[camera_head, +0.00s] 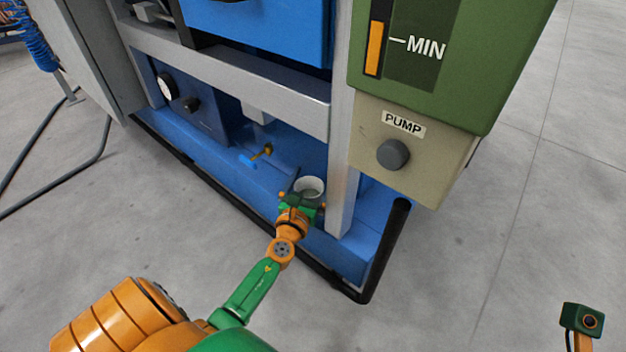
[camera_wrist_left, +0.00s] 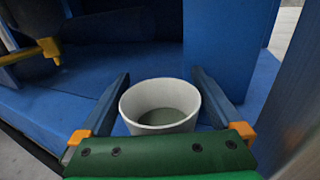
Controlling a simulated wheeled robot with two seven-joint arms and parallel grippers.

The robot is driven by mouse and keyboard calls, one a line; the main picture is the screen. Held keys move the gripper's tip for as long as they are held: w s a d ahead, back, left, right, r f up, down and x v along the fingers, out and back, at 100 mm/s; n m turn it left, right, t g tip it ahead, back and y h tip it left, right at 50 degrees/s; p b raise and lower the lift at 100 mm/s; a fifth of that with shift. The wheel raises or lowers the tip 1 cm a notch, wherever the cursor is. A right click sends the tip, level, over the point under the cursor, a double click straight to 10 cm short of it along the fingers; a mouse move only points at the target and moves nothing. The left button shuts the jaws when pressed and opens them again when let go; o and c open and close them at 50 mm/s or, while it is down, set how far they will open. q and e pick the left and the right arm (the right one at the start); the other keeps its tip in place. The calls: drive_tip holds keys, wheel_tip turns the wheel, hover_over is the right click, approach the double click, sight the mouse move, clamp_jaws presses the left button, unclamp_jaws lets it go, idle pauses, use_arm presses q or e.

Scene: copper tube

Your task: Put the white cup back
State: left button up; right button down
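The white cup (camera_head: 312,187) stands upright on the blue base of the machine, left of the grey post. My left gripper (camera_head: 301,195) reaches it from the front. In the left wrist view, the cup (camera_wrist_left: 160,108) is between the two dark fingers of my left gripper (camera_wrist_left: 160,72), one on each side. The fingers are wide apart and very close to the rim; contact is hard to tell. The inside of the cup shows a grey-green bottom or content.
The grey post (camera_head: 343,165) stands right beside the cup. A valve with a yellow and blue handle (camera_head: 262,153) is to its left. The green tank (camera_head: 490,60) and the pump box (camera_head: 425,150) overhang on the right. A black rail (camera_head: 385,250) edges the base.

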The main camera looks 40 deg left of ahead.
sight(305, 198)
use_arm(q)
drive_tip(key=shift+r, duration=0.25)
drive_tip(key=v, duration=1)
drive_tip(key=shift+s+d+f, duration=0.15)
drive_tip(key=shift+s, duration=0.25)
drive_tip(key=shift+s+d, duration=0.2)
drive_tip(key=shift+s, duration=0.35)
